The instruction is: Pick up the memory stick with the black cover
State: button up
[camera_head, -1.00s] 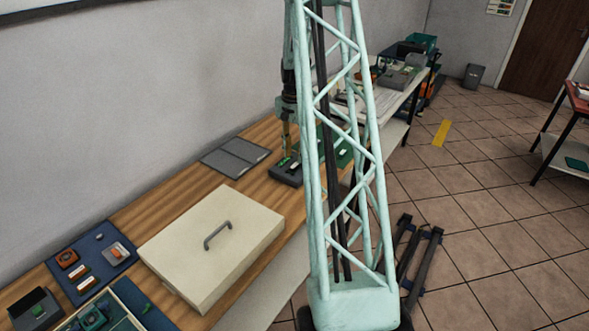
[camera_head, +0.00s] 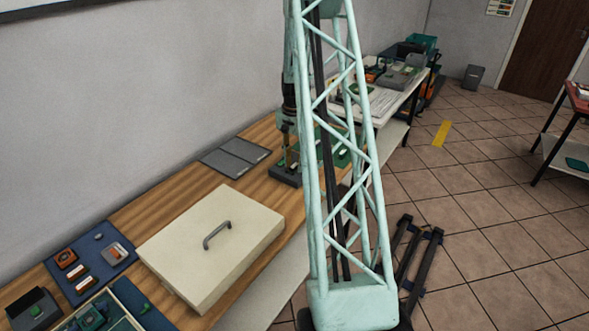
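My gripper (camera_head: 290,163) points down over a small dark block or tray (camera_head: 284,178) on the wooden bench, left of my lattice column. I cannot pick out a memory stick with a black cover. Small items at the dark tray are mostly hidden by the gripper.
A cream box lid with a grey handle (camera_head: 210,256) lies on the bench (camera_head: 150,215). A blue mat (camera_head: 100,237) with small parts is at left. A green board (camera_head: 338,150) is partly behind my column.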

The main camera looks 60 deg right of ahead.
aim_at(295, 171)
dwell(0.5)
jog(key=c, duration=0.9)
jog(key=shift+r, duration=0.15)
jog(key=shift+r+p, duration=0.3)
jog(key=shift+r, duration=1.45)
jog(key=shift+s+a, duration=0.55)
jog(key=s+a+r, duration=0.1)
jog(key=s+a, duration=0.9)
jog(key=shift+a, duration=0.2)
jog(key=shift+r, duration=0.1)
